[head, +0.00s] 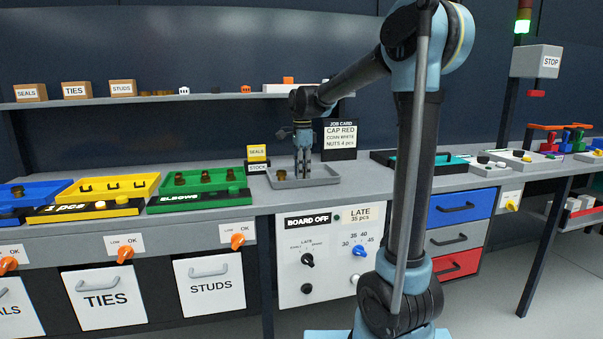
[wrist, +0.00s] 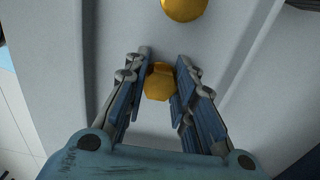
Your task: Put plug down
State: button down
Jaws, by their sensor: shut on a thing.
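My gripper (head: 304,172) points down over a shallow grey tray (head: 327,182) on the bench. In the wrist view my gripper (wrist: 160,85) has its two blue fingers on either side of a brass-coloured plug (wrist: 158,82) and is shut on it. A second brass-coloured piece (wrist: 183,8) lies ahead, cut off by the top edge of that view. In the head view a small brass-coloured piece (head: 281,174) sits at the tray's left side. Whether the held plug touches the tray floor I cannot tell.
A yellow SEALS sign (head: 257,153) stands left of the tray and a black job card (head: 340,140) behind it. A green bin (head: 199,185) and a yellow bin (head: 110,187) lie farther left. A teal-and-black tray (head: 430,162) lies to the right.

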jog(key=shift+f, duration=0.15)
jog(key=c, duration=1.3)
grip_release()
jog(key=shift+c, duration=0.2)
notch_tip(320, 180, up, 12)
